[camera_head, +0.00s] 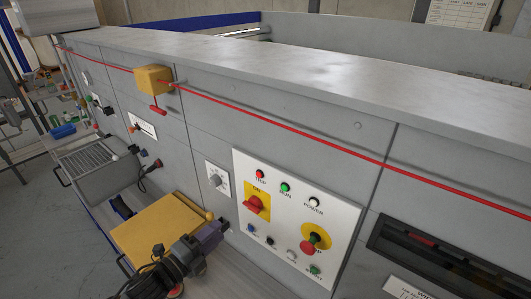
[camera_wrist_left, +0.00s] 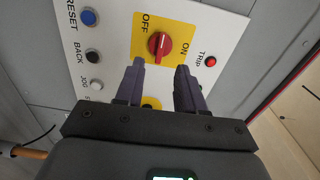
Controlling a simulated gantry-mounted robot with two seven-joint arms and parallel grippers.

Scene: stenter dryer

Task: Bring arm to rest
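My left arm comes in low at the left in the head view. Its gripper (camera_head: 213,232) has dark purple fingers and is beside the lower left of the white control panel (camera_head: 245,170). In the left wrist view the gripper (camera_wrist_left: 161,70) is open, with an empty gap between the fingers. The red rotary switch on its yellow ON/OFF plate shows beyond the fingertips (camera_wrist_left: 160,45); in the head view the red switch (camera_head: 258,204) sits up and right of the gripper. The fingers appear apart from the switch. My right gripper is not in view.
A yellow-topped surface (camera_head: 160,235) lies left of my gripper. A yellow-and-red stop control (camera_head: 315,240) is on the panel's right. A red cord (camera_head: 270,118) runs along the machine below its grey top.

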